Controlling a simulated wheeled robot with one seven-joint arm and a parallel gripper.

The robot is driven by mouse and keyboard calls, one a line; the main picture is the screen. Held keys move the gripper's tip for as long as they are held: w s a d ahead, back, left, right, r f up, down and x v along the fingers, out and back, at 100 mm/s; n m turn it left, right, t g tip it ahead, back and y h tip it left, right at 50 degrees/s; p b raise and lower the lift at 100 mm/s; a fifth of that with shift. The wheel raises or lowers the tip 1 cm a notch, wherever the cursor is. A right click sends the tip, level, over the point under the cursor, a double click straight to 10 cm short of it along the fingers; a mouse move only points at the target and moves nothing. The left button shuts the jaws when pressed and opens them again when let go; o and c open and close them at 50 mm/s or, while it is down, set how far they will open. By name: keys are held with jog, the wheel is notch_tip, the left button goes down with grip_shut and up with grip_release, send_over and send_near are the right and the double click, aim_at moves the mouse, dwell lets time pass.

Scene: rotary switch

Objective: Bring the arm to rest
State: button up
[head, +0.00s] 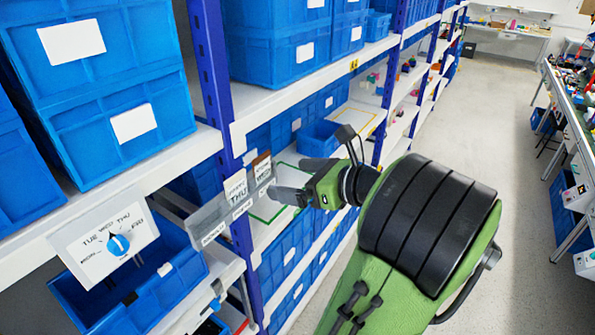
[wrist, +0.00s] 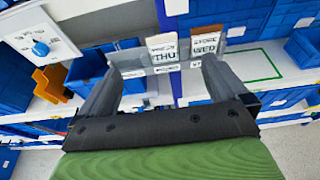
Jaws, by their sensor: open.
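My green and black arm reaches in from the lower right in the head view, with my gripper (head: 283,182) in front of the shelf rack. In the wrist view my gripper (wrist: 160,85) has its two grey fingers spread apart with nothing between them. The blue rotary switch knob (head: 118,244) sits on a white panel marked with day names, at the lower left of the head view. The knob also shows in the wrist view (wrist: 41,49), left of the fingers. The gripper is to the right of the switch and apart from it.
A clear holder with THU (head: 237,190) and WED (head: 262,168) cards is close to the fingertips, by the blue rack post (head: 212,75). Blue bins (head: 110,75) fill the shelves. An orange piece (wrist: 50,82) shows left of the fingers. The aisle floor (head: 480,130) at right is clear.

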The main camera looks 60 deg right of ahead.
dwell(0.7)
jog(key=w+a+f+n+g+y+b, duration=0.1)
jog(key=w+a+f+n+g, duration=0.15)
jog(key=a+n, duration=0.25)
jog(key=w+a+f+n+g+b, duration=0.2)
jog(key=a+f+n, duration=0.2)
jog(key=a+n, duration=0.15)
jog(key=w+a+f+n+g+y+b, duration=0.1)
jog(key=w+a+f+n+g, duration=0.15)
jog(key=a+n, duration=0.3)
jog(key=s+a+f+n+g+h+b, duration=0.1)
jog(key=s+a+f+n+b, duration=0.1)
jog(key=s+a+n, duration=0.3)
jog(key=s+a+f+n+h+b, duration=0.1)
jog(key=s+a+f+n+b, duration=0.2)
jog(key=s+n, duration=0.4)
jog(key=a+f+n, duration=0.1)
jog(key=a+n, duration=0.1)
jog(key=n, duration=0.5)
jog(key=shift+a+f+n+g+h, duration=0.25)
jog(key=shift+f+n+g+h, duration=0.05)
jog(key=shift+f+g, duration=0.1)
